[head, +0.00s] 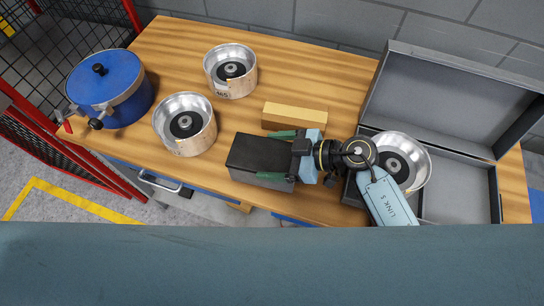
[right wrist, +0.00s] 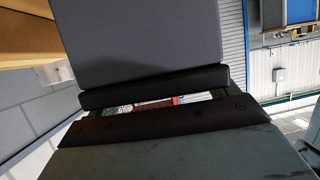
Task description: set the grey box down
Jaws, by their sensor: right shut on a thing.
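The grey box (head: 255,153), dark on top, is at the front edge of the wooden table in the head view. My right gripper (head: 277,156) is shut on it from the right, with one green finger on the far side and one on the near side. I cannot tell whether the box touches the tabletop. In the right wrist view a large grey face (right wrist: 150,40) of the box fills the top, beyond the dark finger parts (right wrist: 155,102). My left gripper is not in view.
A wooden block (head: 295,115) lies just behind the box. Metal drums (head: 185,110) (head: 218,66) stand to the left, with a blue pot (head: 118,82) farther left. An open grey case (head: 462,185) and another drum (head: 419,157) are at right. The table's middle back is clear.

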